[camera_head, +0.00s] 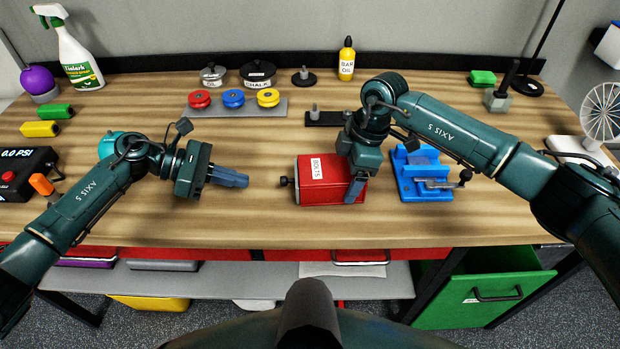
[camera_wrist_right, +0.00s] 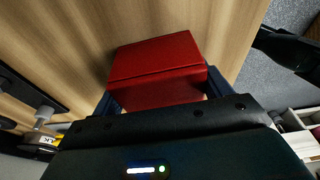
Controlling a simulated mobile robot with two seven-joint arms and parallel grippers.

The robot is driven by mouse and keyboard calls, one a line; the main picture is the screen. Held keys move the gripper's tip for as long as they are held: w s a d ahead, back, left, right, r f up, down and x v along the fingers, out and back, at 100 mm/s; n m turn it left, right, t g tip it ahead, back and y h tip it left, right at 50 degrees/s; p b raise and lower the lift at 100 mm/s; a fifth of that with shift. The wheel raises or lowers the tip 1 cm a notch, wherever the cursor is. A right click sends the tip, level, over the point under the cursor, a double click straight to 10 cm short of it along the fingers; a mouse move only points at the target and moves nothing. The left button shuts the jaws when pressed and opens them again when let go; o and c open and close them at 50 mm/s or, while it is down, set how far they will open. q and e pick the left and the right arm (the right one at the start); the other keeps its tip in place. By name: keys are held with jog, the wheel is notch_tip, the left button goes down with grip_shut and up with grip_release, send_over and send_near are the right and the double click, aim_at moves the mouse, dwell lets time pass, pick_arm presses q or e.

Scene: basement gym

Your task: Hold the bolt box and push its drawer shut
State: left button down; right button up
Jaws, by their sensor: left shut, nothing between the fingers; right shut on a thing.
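The red bolt box (camera_head: 325,188) with a white "BOLTS" label sits on the wooden bench in the middle of the head view. A dark knob (camera_head: 284,181) sticks out of its left end, on the drawer side. I see no clear gap at the drawer front. My right gripper (camera_head: 357,190) is shut on the right end of the box, one finger on its near side. In the right wrist view the box (camera_wrist_right: 158,58) lies between the two fingers. My left gripper (camera_head: 245,181) is shut and empty, left of the knob and apart from it, fingers pointing right.
A blue vise (camera_head: 422,175) stands close to the right of the box. Behind are a grey tray (camera_head: 236,108) with coloured discs and a dark plate (camera_head: 326,119) with a peg. A pressure device (camera_head: 25,172) is at far left. The bench in front of the box is clear.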

jog(key=o, duration=1)
jog(key=shift+r, duration=0.15)
jog(key=v, duration=1.1)
jog(key=shift+r, duration=0.4)
